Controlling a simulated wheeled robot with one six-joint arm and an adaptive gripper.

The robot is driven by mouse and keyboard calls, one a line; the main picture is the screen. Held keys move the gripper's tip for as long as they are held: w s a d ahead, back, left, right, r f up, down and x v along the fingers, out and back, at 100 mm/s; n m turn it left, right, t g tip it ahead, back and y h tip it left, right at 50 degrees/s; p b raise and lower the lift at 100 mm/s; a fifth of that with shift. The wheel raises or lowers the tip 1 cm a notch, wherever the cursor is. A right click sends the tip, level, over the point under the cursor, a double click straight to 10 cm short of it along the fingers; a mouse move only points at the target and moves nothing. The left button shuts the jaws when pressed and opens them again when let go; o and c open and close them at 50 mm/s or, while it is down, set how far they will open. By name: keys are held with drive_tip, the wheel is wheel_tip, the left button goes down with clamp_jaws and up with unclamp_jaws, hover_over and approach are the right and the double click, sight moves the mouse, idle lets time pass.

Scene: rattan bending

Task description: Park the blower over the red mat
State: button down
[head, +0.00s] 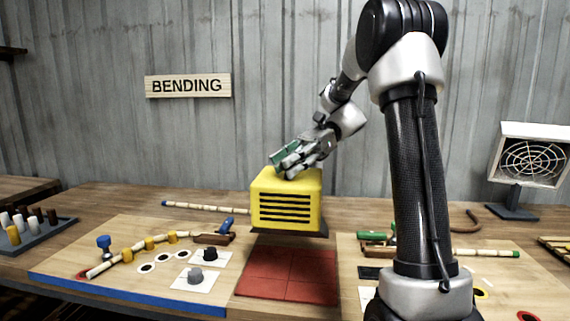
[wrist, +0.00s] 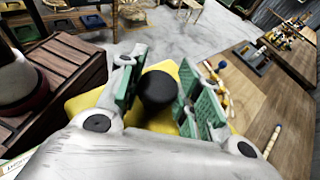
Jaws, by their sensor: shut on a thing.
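The blower (head: 287,207) is a yellow box with dark slots on its front and a dark base. It is upright at the back of the red mat (head: 285,276), in the middle of the bench. Most of the mat shows bare in front of it. I cannot tell whether the base touches the surface or hangs a little above it. My gripper (head: 290,160) is on top of the blower. In the wrist view, the green pads of my gripper (wrist: 157,90) are on either side of the blower's black knob (wrist: 157,86), above its yellow body.
Left of the mat, a blue-edged board (head: 130,283) carries a rattan pole (head: 140,254), yellow pegs and a grey knob (head: 195,277). Another board (head: 515,275) with tools lies to the right, partly behind my arm. A fan-like target (head: 531,157) stands at far right. A peg tray (head: 33,230) is at far left.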

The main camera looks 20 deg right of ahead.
drive_tip(key=shift+s+d, duration=0.15)
drive_tip(key=shift+d, duration=0.1)
drive_tip(key=c, duration=1)
unclamp_jaws()
drive_tip(key=shift+c, duration=0.2)
